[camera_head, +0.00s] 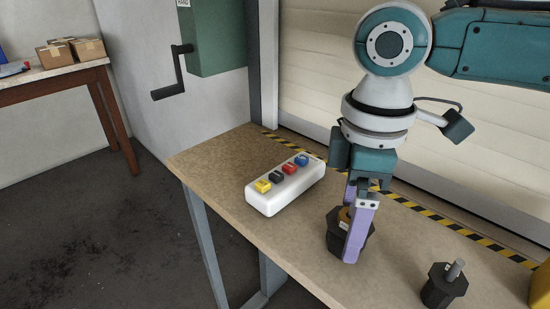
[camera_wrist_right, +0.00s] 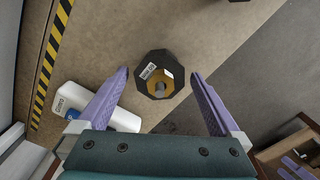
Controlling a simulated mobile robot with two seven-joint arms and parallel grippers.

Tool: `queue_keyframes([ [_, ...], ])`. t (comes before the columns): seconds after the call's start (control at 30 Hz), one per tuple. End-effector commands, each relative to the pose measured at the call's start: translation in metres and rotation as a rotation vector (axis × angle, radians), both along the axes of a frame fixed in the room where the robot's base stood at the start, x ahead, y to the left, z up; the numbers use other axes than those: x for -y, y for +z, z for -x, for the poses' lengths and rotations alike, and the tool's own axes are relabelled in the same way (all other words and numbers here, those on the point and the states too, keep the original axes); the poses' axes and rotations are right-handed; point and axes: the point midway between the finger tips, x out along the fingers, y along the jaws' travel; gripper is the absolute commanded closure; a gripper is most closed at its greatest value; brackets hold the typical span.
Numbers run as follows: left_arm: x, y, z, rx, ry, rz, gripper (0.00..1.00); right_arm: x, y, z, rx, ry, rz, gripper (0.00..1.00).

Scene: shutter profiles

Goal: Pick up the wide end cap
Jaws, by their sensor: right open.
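The wide end cap, which I take to be the dark eight-sided piece (camera_head: 334,243) with a yellow-brown ring, stands on the workbench below my right gripper. In the right wrist view the dark piece (camera_wrist_right: 148,74) shows a white label and a grey pin, between and a little ahead of the fingertips. My right gripper (camera_head: 352,232) points down with its purple fingers apart; nothing is held in it. In the right wrist view a clear gap shows on both sides between its fingers (camera_wrist_right: 159,75) and the piece. One finger partly covers the piece in the head view.
A similar dark piece with a grey pin (camera_head: 444,286) stands to the right on the workbench (camera_head: 225,165). A white button box (camera_head: 285,188) lies to the left. Striped tape runs along the shutter (camera_head: 310,80). A yellow object (camera_head: 541,290) is at the right edge.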

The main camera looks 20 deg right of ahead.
Motion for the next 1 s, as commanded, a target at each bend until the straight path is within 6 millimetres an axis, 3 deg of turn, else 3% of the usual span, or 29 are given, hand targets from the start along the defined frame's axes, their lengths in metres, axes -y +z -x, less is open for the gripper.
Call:
queue_keyframes([
  [0.13,0.0011,0.0002,0.0000,0.000,0.003,0.004,0.34,-0.0002,0.0003,0.0001,0.000,0.000,0.000,0.02],
  [0.8,0.0019,0.0002,-0.0001,0.000,0.004,0.007,0.34,-0.0002,0.0007,0.0000,0.000,0.000,0.000,0.77],
  [1.0,0.0004,0.0002,-0.0002,0.000,0.000,0.001,0.34,-0.0002,0.0010,-0.0002,0.001,0.000,-0.001,0.77],
])
